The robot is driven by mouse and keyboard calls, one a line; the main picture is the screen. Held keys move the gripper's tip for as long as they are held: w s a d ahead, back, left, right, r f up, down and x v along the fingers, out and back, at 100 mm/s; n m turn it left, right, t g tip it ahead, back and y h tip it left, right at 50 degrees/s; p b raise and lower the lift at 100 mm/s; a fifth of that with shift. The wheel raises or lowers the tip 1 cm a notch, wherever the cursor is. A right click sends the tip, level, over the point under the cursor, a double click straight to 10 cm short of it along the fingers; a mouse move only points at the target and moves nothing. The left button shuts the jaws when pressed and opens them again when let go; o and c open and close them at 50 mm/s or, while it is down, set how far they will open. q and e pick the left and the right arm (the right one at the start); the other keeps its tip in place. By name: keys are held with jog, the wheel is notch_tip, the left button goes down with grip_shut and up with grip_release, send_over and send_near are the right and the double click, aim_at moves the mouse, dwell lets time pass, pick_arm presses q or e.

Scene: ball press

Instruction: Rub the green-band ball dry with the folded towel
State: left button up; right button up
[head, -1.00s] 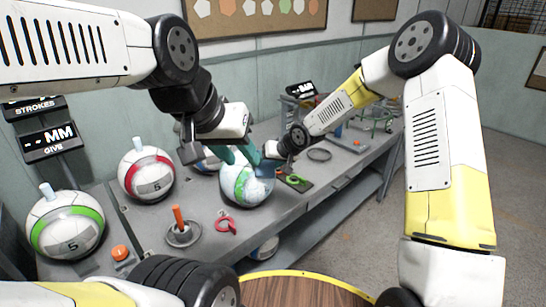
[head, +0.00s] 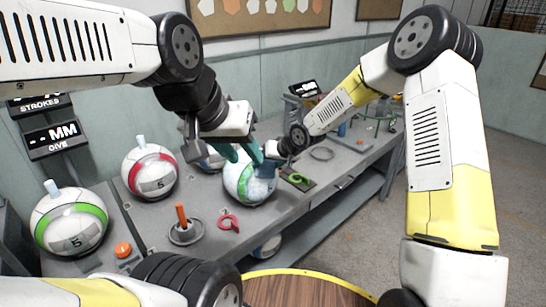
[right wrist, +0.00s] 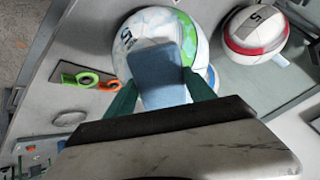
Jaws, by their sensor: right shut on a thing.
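A white ball (head: 242,190) with a green band and pale blue patches sits mid-bench. It also shows in the right wrist view (right wrist: 148,24), partly covered by the towel. My right gripper (head: 272,150) is shut on the folded blue towel (right wrist: 158,75), which lies against the ball's surface; its teal fingers show at both sides of it in the wrist view. My left gripper (head: 239,153) has its teal fingers apart at the top of the same ball; contact is hard to tell. Another green-band ball (head: 60,213), marked 5, stands at the far left.
A red-band ball (head: 150,174) stands left of the middle ball. An orange peg on a round base (head: 186,232), a red ring tool (head: 229,220), an orange button (head: 123,250) and a green-handled tool (head: 298,178) lie around it. Displays stand at the back left.

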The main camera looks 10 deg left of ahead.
jog(key=shift+w+d, duration=0.4)
jog(key=shift+w, duration=0.1)
jog(key=shift+s+a, duration=0.95)
jog(key=shift+s, duration=0.25)
dwell(0.6)
jog(key=shift+w+d, duration=0.95)
jog(key=shift+w, duration=0.25)
jog(key=shift+s+a, duration=0.95)
jog(key=shift+s, duration=0.25)
jog(key=v, duration=0.6)
jog(key=shift+d, duration=0.15)
